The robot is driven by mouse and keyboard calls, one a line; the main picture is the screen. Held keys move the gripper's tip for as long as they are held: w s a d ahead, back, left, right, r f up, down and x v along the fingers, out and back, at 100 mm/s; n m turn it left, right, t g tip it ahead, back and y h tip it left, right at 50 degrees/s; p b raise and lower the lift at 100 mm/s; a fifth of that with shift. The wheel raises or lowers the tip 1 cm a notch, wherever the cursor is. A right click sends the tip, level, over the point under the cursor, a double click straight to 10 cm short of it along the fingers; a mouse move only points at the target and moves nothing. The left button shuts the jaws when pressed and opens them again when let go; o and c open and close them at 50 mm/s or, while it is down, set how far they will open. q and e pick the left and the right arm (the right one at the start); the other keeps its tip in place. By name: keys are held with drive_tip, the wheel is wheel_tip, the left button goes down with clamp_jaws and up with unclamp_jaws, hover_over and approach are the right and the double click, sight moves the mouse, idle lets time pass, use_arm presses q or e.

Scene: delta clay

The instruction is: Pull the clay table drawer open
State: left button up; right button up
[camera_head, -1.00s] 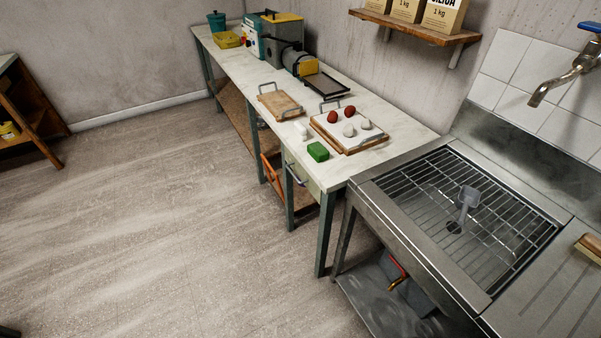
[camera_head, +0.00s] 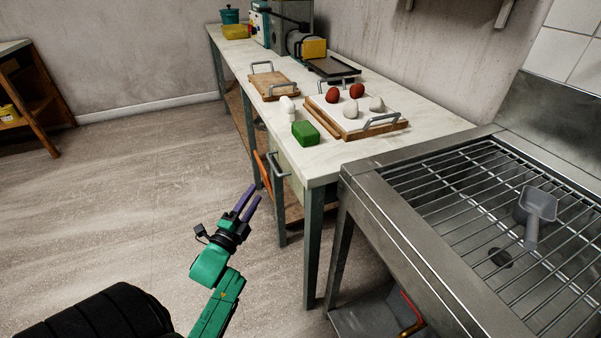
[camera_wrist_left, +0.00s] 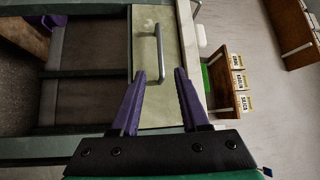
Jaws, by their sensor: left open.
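The clay table (camera_head: 325,166) has a pale top and green legs. Its drawer has a pale front (camera_head: 293,178) under the near end of the top and looks shut. A grey bar handle (camera_head: 278,166) is on that front. In the left wrist view the handle (camera_wrist_left: 161,52) lies just beyond the fingertips, in line with the gap between them, against the pale drawer front (camera_wrist_left: 145,42). My left gripper (camera_head: 254,192) has purple fingers, spread and empty, in front of the drawer and apart from the handle. My right gripper is not in view.
A steel sink with a wire rack (camera_head: 480,220) adjoins the table on the right. On the top are a green block (camera_head: 305,133), a board with red and white balls (camera_head: 351,108), and a wooden board (camera_head: 272,85). The floor left of the table is clear.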

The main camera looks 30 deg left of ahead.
sight(272, 164)
use_arm(q)
drive_tip(key=b+x, duration=0.1)
drive_tip(key=x, duration=1.2)
drive_tip(key=shift+w+a, duration=0.1)
drive_tip(key=shift+w, duration=0.05)
clamp_jaws()
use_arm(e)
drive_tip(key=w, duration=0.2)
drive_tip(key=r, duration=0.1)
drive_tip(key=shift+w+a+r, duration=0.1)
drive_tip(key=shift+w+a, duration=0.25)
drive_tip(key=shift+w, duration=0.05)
